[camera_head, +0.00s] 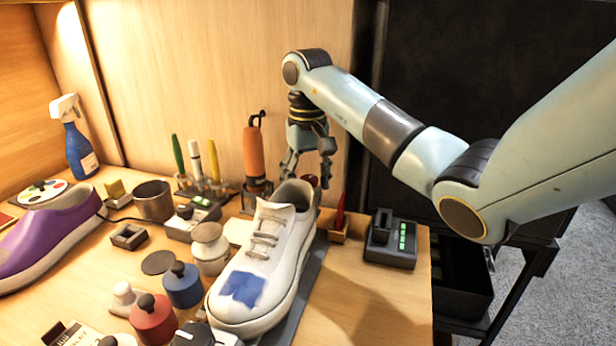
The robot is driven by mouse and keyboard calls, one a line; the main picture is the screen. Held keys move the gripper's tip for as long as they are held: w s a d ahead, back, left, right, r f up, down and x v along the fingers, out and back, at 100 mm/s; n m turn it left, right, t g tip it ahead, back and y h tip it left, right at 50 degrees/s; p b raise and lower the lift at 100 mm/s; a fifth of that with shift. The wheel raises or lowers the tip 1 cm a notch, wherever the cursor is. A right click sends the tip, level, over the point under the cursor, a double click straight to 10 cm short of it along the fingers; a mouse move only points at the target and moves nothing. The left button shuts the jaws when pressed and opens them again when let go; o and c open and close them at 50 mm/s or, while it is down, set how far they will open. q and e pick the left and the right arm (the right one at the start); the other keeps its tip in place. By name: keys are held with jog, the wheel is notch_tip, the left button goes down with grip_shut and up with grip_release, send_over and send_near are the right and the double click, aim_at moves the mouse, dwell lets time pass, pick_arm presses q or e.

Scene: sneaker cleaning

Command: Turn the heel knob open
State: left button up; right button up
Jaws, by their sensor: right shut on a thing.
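A white sneaker (265,250) with a blue patch on its toe rests on a dark stand (312,265), toe toward the front. A small dark red knob (311,181) shows just behind the heel. My right gripper (307,176) reaches down from above at the heel end, with its fingers on either side of the knob. It is shut on the knob, though the sneaker's heel partly hides the contact. My left gripper is not in view.
A purple sneaker (45,235) lies at left. Red (153,320) and blue (183,287) pots stand left of the white sneaker. An orange-handled tool (253,155) stands behind it. A black device with green lights (391,240) sits at right, near the table edge.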

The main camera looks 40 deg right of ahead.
jog(key=shift+d+r+p, duration=0.15)
jog(key=shift+r+p, duration=0.25)
jog(key=shift+r, duration=0.25)
jog(key=shift+s+r+p, duration=0.2)
jog(key=shift+s+r, duration=0.05)
jog(key=shift+r, duration=0.25)
jog(key=shift+s+r+p, duration=0.2)
jog(key=shift+r, duration=0.7)
jog(key=shift+w+r+p, duration=0.2)
jog(key=shift+r+p, duration=0.2)
jog(key=shift+r, duration=0.1)
